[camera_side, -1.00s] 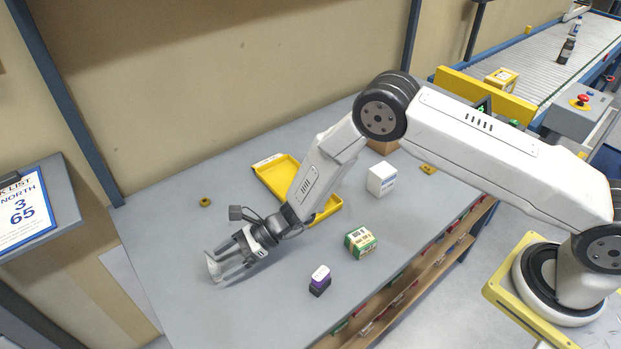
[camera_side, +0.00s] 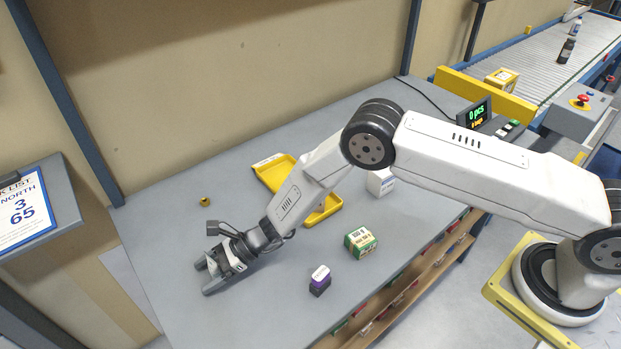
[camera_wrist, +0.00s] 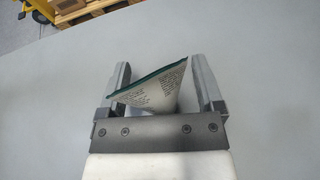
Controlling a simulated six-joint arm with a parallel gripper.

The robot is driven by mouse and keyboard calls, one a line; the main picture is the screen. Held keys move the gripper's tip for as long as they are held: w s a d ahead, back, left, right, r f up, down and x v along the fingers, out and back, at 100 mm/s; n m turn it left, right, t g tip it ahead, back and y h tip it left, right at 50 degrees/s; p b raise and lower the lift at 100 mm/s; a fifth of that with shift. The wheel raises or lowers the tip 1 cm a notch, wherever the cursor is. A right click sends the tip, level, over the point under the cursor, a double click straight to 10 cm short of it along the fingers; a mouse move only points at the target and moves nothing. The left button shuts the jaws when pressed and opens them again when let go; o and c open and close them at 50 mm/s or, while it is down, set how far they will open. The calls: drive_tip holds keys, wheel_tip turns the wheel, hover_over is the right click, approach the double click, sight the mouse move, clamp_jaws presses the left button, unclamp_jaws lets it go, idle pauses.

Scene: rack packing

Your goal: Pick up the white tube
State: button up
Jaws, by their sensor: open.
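The white tube (camera_wrist: 160,92) shows in the wrist view, with a teal edge along its wide flat end and small dark printing. It lies between the two fingers of my gripper (camera_wrist: 160,68), with part of it hidden behind the gripper's body. The fingers are spread, and gaps show on both sides of the printed part. In the side view my gripper (camera_side: 204,276) is low over the left part of the table, and I cannot clearly make out the tube there.
On the grey table (camera_side: 190,325) stand a purple-and-white bottle (camera_side: 320,281), a green-and-white box (camera_side: 360,242), a white box (camera_side: 380,182) and a yellow tray (camera_side: 272,176). The front left of the table is clear.

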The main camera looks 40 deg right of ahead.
idle(0.3)
clamp_jaws()
drive_tip(key=shift+r, duration=0.15)
drive_tip(key=shift+r, duration=0.75)
drive_tip(key=s+d+r, duration=0.7)
drive_tip(key=s+r, duration=0.4)
drive_tip(key=s, duration=0.1)
drive_tip(key=shift+d+r, duration=0.15)
drive_tip(key=shift+d, duration=0.05)
idle(0.5)
